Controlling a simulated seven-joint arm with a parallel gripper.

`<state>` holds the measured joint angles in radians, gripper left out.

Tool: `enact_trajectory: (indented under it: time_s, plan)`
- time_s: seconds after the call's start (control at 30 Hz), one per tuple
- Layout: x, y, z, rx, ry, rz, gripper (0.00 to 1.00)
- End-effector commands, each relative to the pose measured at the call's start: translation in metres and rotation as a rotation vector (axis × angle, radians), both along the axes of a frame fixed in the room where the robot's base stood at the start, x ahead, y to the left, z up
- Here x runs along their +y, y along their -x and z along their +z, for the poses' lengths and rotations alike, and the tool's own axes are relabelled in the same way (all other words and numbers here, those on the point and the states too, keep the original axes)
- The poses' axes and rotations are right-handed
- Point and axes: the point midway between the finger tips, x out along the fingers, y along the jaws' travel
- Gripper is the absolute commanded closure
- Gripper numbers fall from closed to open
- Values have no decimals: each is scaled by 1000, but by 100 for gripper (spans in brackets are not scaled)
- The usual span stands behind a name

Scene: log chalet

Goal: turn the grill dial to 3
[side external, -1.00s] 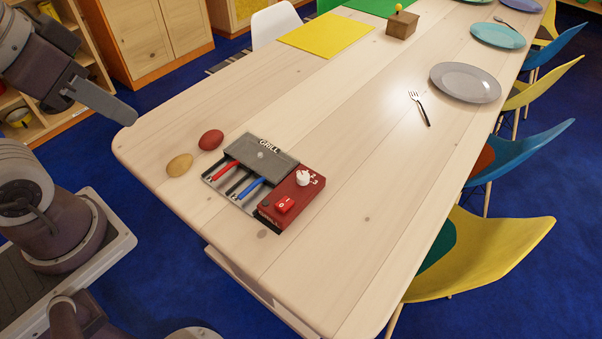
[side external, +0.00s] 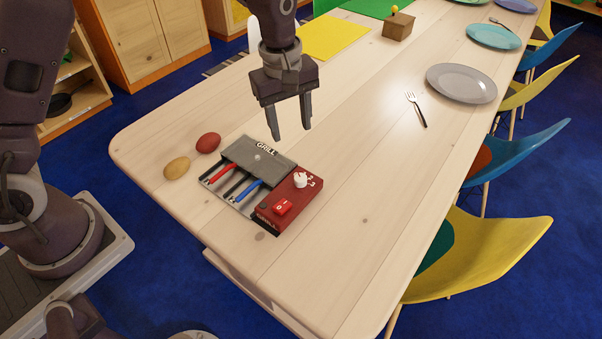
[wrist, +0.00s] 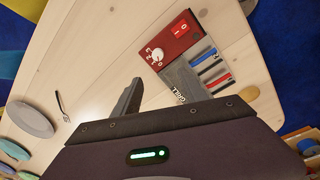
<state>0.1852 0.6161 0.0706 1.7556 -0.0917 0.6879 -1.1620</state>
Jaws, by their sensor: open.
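The grill (side external: 247,208) lies on the wooden table, with a grey lid marked GRILL and a red control panel (side external: 274,217). The white dial (side external: 300,180) sits at the panel's far end beside printed numbers; its exact setting is too small to read. A red switch (side external: 282,207) is on the same panel. The dial also shows in the wrist view (wrist: 157,57), beyond my fingers. My gripper (side external: 290,137) is open and empty, fingers pointing down, above the table just behind the grill and dial. It touches nothing.
A red egg-shaped thing (side external: 208,143) and a tan one (side external: 177,168) lie left of the grill. A red and a blue utensil lie on the grill's open part. A fork (side external: 416,109) and a grey plate (side external: 461,83) are farther right. Table right of the grill is clear.

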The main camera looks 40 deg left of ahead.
Motion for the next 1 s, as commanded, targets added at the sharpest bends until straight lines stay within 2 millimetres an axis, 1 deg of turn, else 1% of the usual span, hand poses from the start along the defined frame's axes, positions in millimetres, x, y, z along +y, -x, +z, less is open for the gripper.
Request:
enact_trajectory:
  time_s: [0.03,0.1,0.13,0.23,0.37,0.5,0.6,0.7,0.93,1.0]
  plan:
    - [-5,-7,-31,33,-6,59,50]
    - [-9,-14,-63,61,-12,139,50]
    - [-11,-16,-73,69,-15,164,50]
    - [-13,-18,-93,84,-20,211,50]
    - [-13,-18,-115,88,-20,220,50]
    - [-13,-17,-143,88,-20,219,50]
    - [-13,-17,-157,87,-20,217,50]
    - [-13,-18,-163,85,-19,217,50]
    - [-13,-18,-164,84,-18,217,50]
    - [-13,-18,-164,84,-18,217,64]
